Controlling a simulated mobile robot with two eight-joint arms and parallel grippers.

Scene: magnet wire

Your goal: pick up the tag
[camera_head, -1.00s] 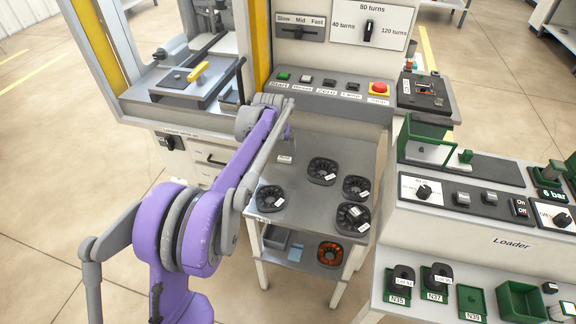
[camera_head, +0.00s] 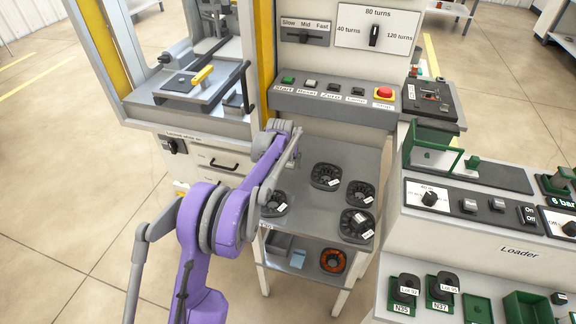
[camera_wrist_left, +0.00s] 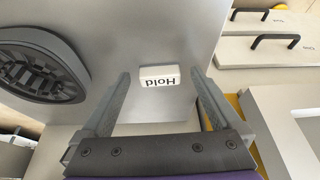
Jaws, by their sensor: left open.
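My left gripper (camera_wrist_left: 160,73) is open, with one finger on each side of the tag and a gap to both. I cannot tell how far above the table the fingertips are. In the head view my left arm reaches over the back left of the small table (camera_head: 325,157) and hides the tag. My right gripper is in neither view.
Several black ring-shaped parts sit on the table, including one at the back (camera_head: 326,177) and one beside my gripper in the wrist view (camera_wrist_left: 38,70). The winding machine's drawer (camera_head: 217,163) stands to the left. The loader bench (camera_head: 480,250) is at the right.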

